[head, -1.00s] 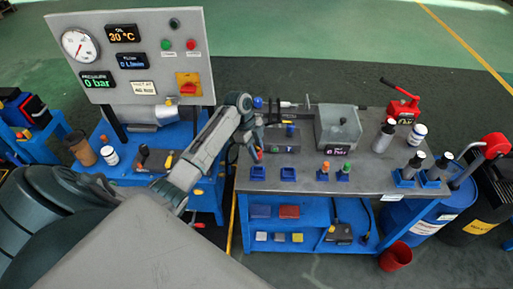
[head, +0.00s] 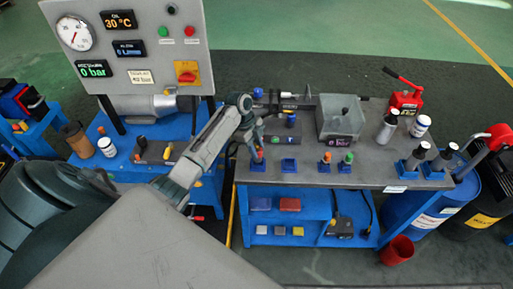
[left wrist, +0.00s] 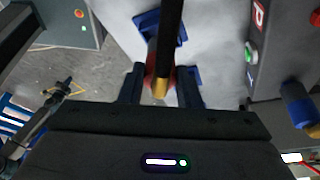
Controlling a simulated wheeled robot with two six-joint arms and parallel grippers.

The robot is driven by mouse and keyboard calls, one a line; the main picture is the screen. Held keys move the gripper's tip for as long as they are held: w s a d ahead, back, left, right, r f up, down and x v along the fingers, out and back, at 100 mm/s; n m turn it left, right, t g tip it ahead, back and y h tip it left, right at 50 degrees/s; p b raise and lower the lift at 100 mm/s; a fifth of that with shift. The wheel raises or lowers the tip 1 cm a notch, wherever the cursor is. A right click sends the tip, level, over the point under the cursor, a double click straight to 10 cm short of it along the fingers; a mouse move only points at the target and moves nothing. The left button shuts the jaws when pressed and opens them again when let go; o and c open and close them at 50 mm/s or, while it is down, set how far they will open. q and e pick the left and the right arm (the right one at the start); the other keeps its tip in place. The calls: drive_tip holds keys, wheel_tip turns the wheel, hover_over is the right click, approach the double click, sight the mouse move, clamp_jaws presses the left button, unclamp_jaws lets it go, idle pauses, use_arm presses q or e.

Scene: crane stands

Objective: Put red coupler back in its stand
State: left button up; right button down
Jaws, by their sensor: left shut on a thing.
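The red coupler (head: 260,156) is held by my left gripper (head: 257,148) over the leftmost blue stand (head: 258,167) at the front of the bench. In the left wrist view the red coupler (left wrist: 151,80) shows between the two dark fingers, partly hidden by a dark rod with a brass tip. Blue parts of the stand (left wrist: 147,22) show behind it in that view. The coupler's lower end is close to the stand; I cannot tell whether it is seated. My right gripper is not in view.
An empty-looking blue stand (head: 289,166) is to the right. Orange (head: 325,160) and green (head: 347,159) couplers stand beyond it. A grey box (head: 341,118) is behind them. The gauge panel (head: 128,50) stands left.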

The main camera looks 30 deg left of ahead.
use_arm(q)
drive_tip(key=shift+f+b, duration=0.85)
drive_tip(key=shift+f, duration=0.65)
drive_tip(key=o, duration=1.1)
drive_tip(key=shift+r, duration=0.1)
drive_tip(key=shift+p+v, duration=2.05)
drive_tip(key=shift+v, duration=0.5)
